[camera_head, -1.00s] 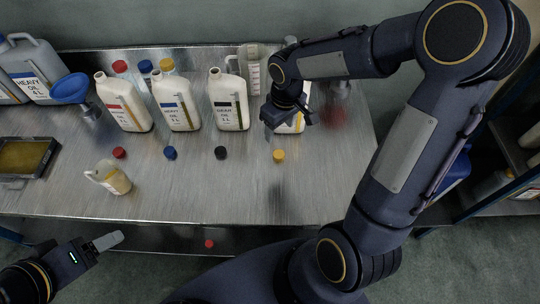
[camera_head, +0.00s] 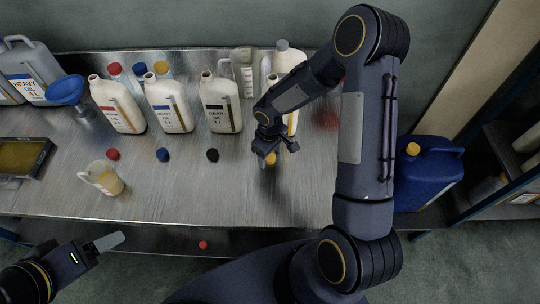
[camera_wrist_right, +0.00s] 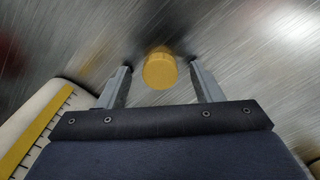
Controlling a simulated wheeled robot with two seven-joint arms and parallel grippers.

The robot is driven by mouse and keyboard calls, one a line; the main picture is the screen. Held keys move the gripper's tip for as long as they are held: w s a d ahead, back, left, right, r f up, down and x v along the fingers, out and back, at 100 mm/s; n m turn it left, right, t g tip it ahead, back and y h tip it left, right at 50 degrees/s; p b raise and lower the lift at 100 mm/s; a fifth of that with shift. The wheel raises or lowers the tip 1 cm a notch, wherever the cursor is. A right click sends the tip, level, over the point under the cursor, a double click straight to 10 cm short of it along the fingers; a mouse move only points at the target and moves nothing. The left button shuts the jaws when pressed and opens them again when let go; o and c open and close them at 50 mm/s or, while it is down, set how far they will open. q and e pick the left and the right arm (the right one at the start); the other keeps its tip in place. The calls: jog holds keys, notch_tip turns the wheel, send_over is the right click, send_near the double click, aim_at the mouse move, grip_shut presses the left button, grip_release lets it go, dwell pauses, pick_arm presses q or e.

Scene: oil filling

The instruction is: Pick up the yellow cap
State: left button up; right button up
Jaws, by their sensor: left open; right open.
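The yellow cap (camera_head: 270,158) lies on the metal table, in front of the row of oil bottles. My right gripper (camera_head: 271,154) is directly above it, pointing down, and partly hides it in the head view. In the right wrist view the cap (camera_wrist_right: 160,70) sits between the two open fingers of the right gripper (camera_wrist_right: 161,78), with a gap on each side. I cannot tell exactly how far the fingertips are above the table. My left gripper (camera_head: 108,241) is at the lower left, in front of the table's front edge, open and empty.
Red (camera_head: 113,154), blue (camera_head: 162,155) and black (camera_head: 212,155) caps lie in a row to the left. White oil bottles (camera_head: 220,103) stand behind them. A small jug (camera_head: 103,178) stands at front left. The table's front middle is clear. A blue canister (camera_head: 425,175) is at right.

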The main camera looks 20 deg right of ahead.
jog(key=c, duration=1)
jog(key=shift+c, duration=0.2)
